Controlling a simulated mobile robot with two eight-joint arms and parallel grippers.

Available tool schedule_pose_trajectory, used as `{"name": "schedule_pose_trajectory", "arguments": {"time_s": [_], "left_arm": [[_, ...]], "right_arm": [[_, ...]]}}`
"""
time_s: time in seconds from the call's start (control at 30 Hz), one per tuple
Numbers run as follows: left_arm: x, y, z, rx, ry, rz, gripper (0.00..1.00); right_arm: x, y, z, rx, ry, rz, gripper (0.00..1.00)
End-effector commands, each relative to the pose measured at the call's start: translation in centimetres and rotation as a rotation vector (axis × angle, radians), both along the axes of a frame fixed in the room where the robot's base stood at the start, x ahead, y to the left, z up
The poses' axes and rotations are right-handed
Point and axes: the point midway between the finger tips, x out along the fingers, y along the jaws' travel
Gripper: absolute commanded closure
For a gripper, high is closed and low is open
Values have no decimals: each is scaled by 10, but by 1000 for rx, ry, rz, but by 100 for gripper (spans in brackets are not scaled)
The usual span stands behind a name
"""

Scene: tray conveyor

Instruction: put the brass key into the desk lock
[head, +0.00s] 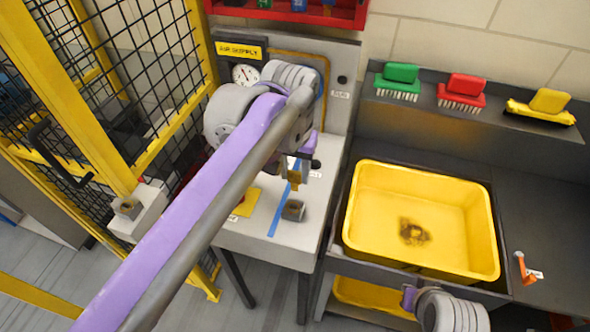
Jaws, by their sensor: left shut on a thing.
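My left gripper (297,168) is above the white table at the left, mostly hidden behind my own purple and grey arm. It is shut on a small brass-coloured piece, which looks like the brass key (294,179). The key is held above the tabletop. A small grey block with a dark face, which looks like the desk lock (293,211), sits on the table just below the key. A gap shows between key and lock. The key's exact tilt is too small to tell. Of my right arm only a grey joint shows at the bottom right; its gripper is out of view.
A blue tape strip (281,214) and a yellow piece (246,202) lie on the white table (262,244). A yellow tray (471,262) stands to the right. Green (400,74), red and yellow brushes sit on a shelf behind. A yellow mesh fence (168,130) borders the left.

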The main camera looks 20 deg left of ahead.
Motion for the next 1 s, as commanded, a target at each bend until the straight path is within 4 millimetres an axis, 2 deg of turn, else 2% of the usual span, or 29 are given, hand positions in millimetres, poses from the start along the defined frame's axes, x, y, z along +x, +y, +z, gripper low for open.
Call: {"name": "schedule_pose_trajectory", "arguments": {"time_s": [0.43,0.67,1.0], "left_arm": [[0,0,0,0,0,0,100],[-1,0,-16,0,2,0,100],[-1,0,-48,0,3,0,100]], "right_arm": [[1,0,2,0,-2,0,100],[-4,0,-10,0,8,0,100],[-12,0,-33,0,23,0,100]]}}
